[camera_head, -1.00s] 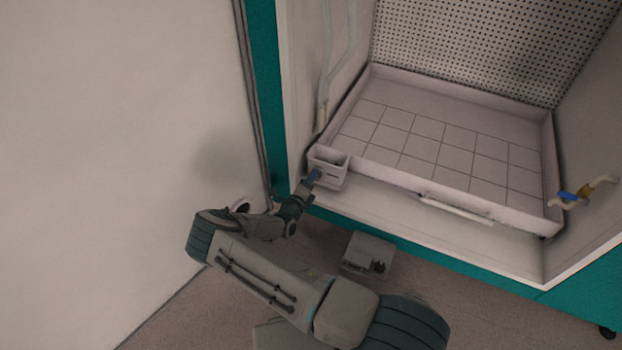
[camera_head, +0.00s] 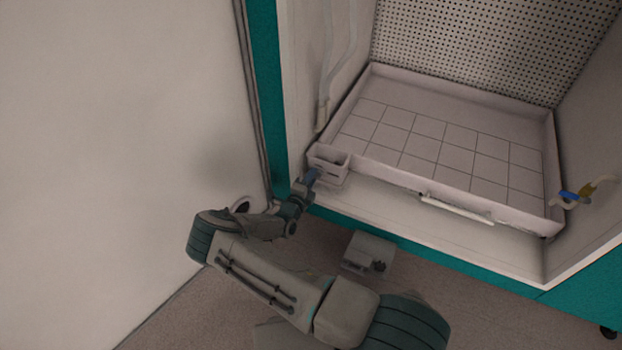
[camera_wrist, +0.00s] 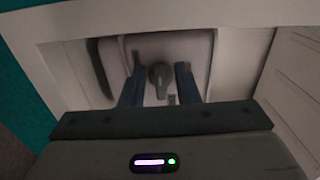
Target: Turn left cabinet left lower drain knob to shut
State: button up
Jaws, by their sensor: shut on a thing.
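The drain knob (camera_wrist: 160,76) is a small dark grey knob with a round hub and a short handle pointing down in the wrist view. It sits on a pale box-like fitting. My gripper (camera_wrist: 159,88) has one blue finger on each side of the knob and is shut on it. In the head view my gripper (camera_head: 311,178) is at the small drain box (camera_head: 328,158) on the tray's front left corner. The knob is hidden there behind my fingers.
The white gridded tray (camera_head: 497,207) lies in the cabinet. A blue-handled valve (camera_head: 569,196) is at its right. A white handle bar (camera_head: 457,209) is on the front. A grey box (camera_head: 367,252) is below, on or near the floor. A pale wall (camera_head: 110,130) stands close at left.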

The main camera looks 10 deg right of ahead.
jog(key=o, duration=0.6)
jog(key=p+v, duration=0.3)
jog(key=v, duration=1)
jog(key=shift+s+a+p, duration=0.25)
jog(key=shift+s+p, duration=0.1)
jog(key=shift+p, duration=0.05)
